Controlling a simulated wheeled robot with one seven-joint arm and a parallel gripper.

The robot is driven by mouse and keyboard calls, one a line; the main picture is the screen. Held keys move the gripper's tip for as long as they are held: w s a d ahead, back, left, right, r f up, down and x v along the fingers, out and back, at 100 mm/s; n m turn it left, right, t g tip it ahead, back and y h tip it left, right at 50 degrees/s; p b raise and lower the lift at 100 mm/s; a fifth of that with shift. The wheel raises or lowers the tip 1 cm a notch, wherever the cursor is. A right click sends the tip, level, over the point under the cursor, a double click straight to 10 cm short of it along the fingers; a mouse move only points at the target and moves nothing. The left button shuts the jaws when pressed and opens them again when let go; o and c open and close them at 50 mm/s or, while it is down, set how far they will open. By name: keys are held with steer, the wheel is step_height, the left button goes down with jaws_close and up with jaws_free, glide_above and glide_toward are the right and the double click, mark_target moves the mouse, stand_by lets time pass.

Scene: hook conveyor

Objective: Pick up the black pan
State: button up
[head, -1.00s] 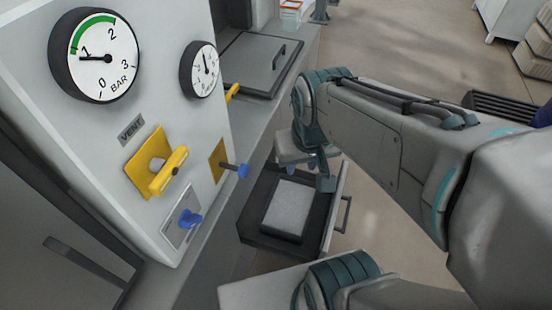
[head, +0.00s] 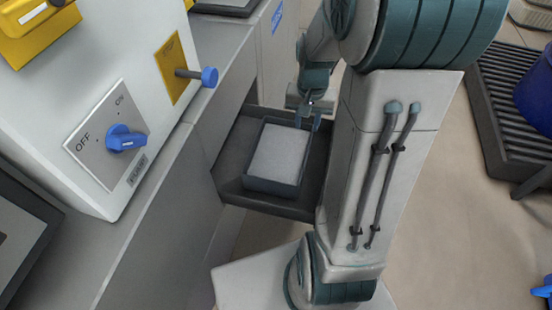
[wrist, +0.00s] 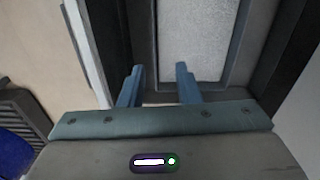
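The black pan (head: 268,186) is a shallow dark rectangular tray filled with a light grey, speckled material. It sits in an open dark drawer (head: 229,163) in the head view. My gripper (head: 308,118) is at the pan's far right corner, pointing down. In the wrist view, my gripper (wrist: 160,78) has its two blue fingers apart with nothing clamped between them. The pan's near-left wall (wrist: 146,40) lies between the fingers in that picture. I cannot tell whether the fingers touch the pan or how deep they reach.
A white panel with a blue OFF/ON knob (head: 125,138) and a blue-tipped lever (head: 208,77) stands at left, beside the grey counter (head: 165,185). A dark slatted rack (head: 510,105) with a blue object (head: 537,90) is at right. Open floor lies right of my arm.

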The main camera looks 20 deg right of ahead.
steer(key=b, duration=0.2)
glide_above(307, 153)
steer(key=shift+m, duration=0.4)
step_height(307, 153, down, 5)
steer(key=shift+w+f, duration=0.1)
steer(key=shift+f, duration=0.1)
step_height(307, 153, down, 8)
steer(key=b, duration=0.3)
steer(key=shift+a+f+b, duration=0.1)
steer(key=shift+f+b, duration=1.5)
steer(key=shift+f, duration=1.3)
steer(key=shift+r, duration=0.1)
jaws_close()
